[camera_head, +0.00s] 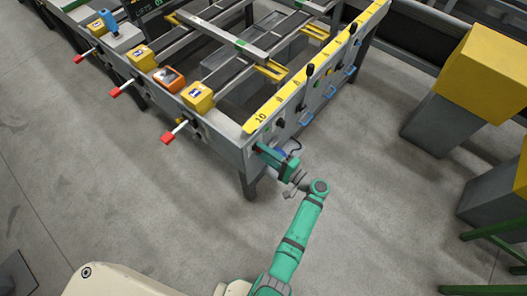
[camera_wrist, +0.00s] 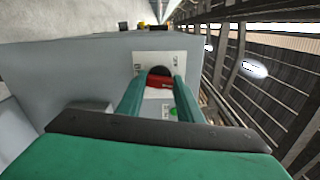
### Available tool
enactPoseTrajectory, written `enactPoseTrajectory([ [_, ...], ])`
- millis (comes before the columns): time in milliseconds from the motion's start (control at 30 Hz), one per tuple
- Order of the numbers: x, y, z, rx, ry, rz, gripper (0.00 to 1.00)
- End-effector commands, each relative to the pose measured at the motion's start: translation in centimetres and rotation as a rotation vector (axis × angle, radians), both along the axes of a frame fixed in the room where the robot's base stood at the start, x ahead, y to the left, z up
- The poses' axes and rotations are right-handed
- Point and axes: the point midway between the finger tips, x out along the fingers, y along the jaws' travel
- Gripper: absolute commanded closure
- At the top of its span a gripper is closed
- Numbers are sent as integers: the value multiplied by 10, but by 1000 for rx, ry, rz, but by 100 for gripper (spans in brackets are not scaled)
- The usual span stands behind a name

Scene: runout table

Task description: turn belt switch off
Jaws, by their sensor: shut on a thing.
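The belt switch (camera_wrist: 158,80) shows in the wrist view as a red part with a dark rounded top, in front of a pale plate on the grey panel. My gripper (camera_wrist: 157,88) has one green finger on each side of it and is shut on it. In the head view my gripper (camera_head: 262,149) is at the near end of the table's grey side, below the yellow strip marked 10. The switch is hidden there by my gripper, and its exact position cannot be told.
The runout table (camera_head: 225,150) carries black levers and blue handles along its right side. Red-tipped handles (camera_head: 168,137) stick out at its left. Yellow-topped grey blocks (camera_head: 485,70) stand at the right. The floor between is clear.

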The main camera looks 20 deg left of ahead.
Motion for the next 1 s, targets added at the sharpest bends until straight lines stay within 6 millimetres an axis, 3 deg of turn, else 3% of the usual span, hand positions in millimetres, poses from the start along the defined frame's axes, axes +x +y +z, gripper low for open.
enactPoseTrajectory([
  [600,0,-1,-2,-198,-544,-1,90],
  [1000,0,-1,-2,-294,-806,-1,90],
])
